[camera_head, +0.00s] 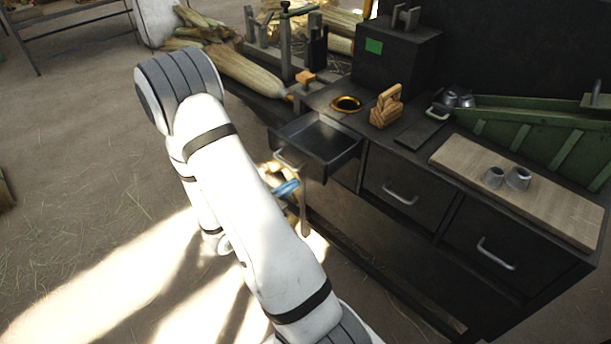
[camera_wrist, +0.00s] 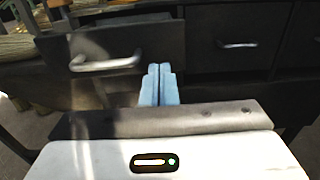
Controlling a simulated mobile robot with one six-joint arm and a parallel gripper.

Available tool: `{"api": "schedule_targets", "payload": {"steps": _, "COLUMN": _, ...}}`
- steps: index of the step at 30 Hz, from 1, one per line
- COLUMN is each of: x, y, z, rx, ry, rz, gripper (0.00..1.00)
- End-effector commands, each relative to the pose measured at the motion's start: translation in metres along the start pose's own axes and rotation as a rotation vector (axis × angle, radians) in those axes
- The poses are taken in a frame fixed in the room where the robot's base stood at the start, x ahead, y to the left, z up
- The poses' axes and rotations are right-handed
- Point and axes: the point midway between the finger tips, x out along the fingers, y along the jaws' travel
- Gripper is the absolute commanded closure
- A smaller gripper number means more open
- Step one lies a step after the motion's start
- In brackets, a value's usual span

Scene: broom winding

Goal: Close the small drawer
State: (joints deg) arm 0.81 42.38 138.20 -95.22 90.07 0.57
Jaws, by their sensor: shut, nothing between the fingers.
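The small drawer (camera_head: 318,146) is dark and stands pulled out at the left end of the black workbench; its inside looks empty. Its front (camera_wrist: 158,38), with a metal handle (camera_wrist: 105,64), faces me in the wrist view. My gripper (camera_wrist: 159,68) has pale blue fingers pressed together, with nothing between them. The fingertips show right of the handle, over the lower part of the drawer front; I cannot tell whether they touch it. In the head view my gripper (camera_head: 287,188) shows low in front of the drawer, partly hidden by my arm.
Two shut drawers with handles (camera_head: 400,195) (camera_head: 495,254) are to the right. On the bench are a wooden block (camera_head: 387,106), a brass ring (camera_head: 346,103), a board (camera_head: 520,195) with metal cups and a green trough (camera_head: 540,135). Straw bundles (camera_head: 250,75) lie behind.

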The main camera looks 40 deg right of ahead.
Motion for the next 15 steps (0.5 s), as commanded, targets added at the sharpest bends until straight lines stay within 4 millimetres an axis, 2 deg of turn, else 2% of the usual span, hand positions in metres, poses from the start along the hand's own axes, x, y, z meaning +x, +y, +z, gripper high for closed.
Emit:
{"api": "schedule_targets", "payload": {"steps": 1, "x": 0.011, "y": -0.001, "z": 0.000, "rx": 0.001, "ry": 0.000, "rz": -0.006, "gripper": 1.00}}
{"api": "schedule_targets", "payload": {"steps": 6, "x": 0.036, "y": -0.001, "z": 0.000, "rx": 0.001, "ry": 0.000, "rz": -0.003, "gripper": 1.00}}
{"api": "schedule_targets", "payload": {"steps": 10, "x": 0.049, "y": 0.000, "z": 0.000, "rx": 0.001, "ry": 0.000, "rz": -0.002, "gripper": 1.00}}
{"api": "schedule_targets", "payload": {"steps": 15, "x": 0.056, "y": 0.000, "z": 0.000, "rx": 0.001, "ry": 0.000, "rz": 0.001, "gripper": 1.00}}
